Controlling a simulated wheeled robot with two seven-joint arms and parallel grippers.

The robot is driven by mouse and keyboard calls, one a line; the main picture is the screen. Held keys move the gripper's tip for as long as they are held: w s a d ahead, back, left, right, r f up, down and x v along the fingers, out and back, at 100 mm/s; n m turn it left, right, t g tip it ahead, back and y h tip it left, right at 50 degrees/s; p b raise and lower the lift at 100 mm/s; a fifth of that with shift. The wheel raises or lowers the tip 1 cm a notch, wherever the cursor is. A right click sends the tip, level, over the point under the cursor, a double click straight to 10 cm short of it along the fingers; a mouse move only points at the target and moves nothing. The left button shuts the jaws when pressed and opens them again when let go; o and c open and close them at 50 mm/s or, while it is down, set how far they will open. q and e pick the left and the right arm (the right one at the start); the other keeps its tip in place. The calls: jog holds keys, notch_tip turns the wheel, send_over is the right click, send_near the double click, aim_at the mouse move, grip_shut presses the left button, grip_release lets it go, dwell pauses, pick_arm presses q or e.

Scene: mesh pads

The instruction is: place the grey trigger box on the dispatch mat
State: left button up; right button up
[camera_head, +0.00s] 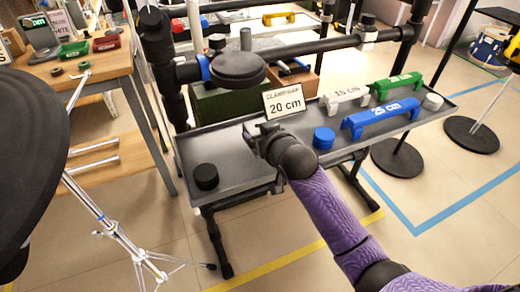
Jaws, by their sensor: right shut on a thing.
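My right gripper (257,138) is above the middle of a grey tray table (236,172), just in front of the "CLAMP GAP 20 cm" card. It is shut on a small dark grey thing, mostly hidden by the gripper and wrist. I cannot make out whether this is the grey trigger box. No other grey trigger box stands out. I cannot pick out a dispatch mat in this view. My left gripper is not in view.
The tray table holds a black cylinder (206,177), a blue cylinder (323,138), a white cylinder (432,102) and blue (381,118), green (398,85) and white (345,98) handled bars. Dark rack bars and a round pad (238,70) stand behind. A large black pad (30,150) blocks the left.

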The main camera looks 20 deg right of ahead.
jog(key=f+b, duration=0.3)
jog(key=f, duration=0.1)
jog(key=shift+w, duration=0.2)
jog(key=shift+r, duration=0.35)
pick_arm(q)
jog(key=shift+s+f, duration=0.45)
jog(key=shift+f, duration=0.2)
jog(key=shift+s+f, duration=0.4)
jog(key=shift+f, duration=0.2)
pick_arm(e)
jog(key=o, duration=1.3)
jog(key=shift+f, duration=0.1)
